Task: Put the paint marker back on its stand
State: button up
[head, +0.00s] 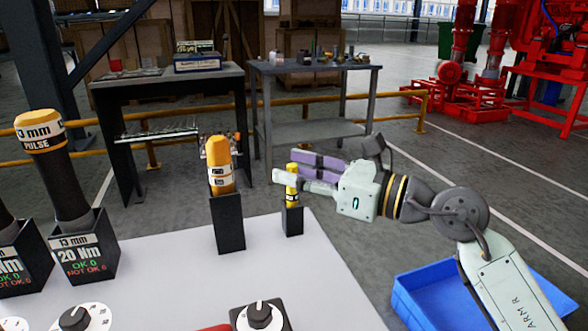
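The paint marker, a slim yellow stick with a dark band (292,199), is upright at a small black stand (292,221) near the bench's far right edge. Its lower end seems to be inside the stand, but its foot is hidden. My gripper (284,164) comes in from the right with its fingers level. The near pale finger crosses in front of the marker. The far finger, with its purple inner side showing, lies behind and higher in the picture. The fingers look spread around the marker, with a visible gap; contact is not clear.
A taller black holder (228,225) with an orange-topped tool (219,165) stands just left. Black tool holders (85,250) and knobs (260,315) are on the pale bench (165,270). A blue bin (420,300) is on the floor at right. Two tables stand behind.

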jog(key=v, duration=1.1)
jog(key=shift+s+d, duration=0.1)
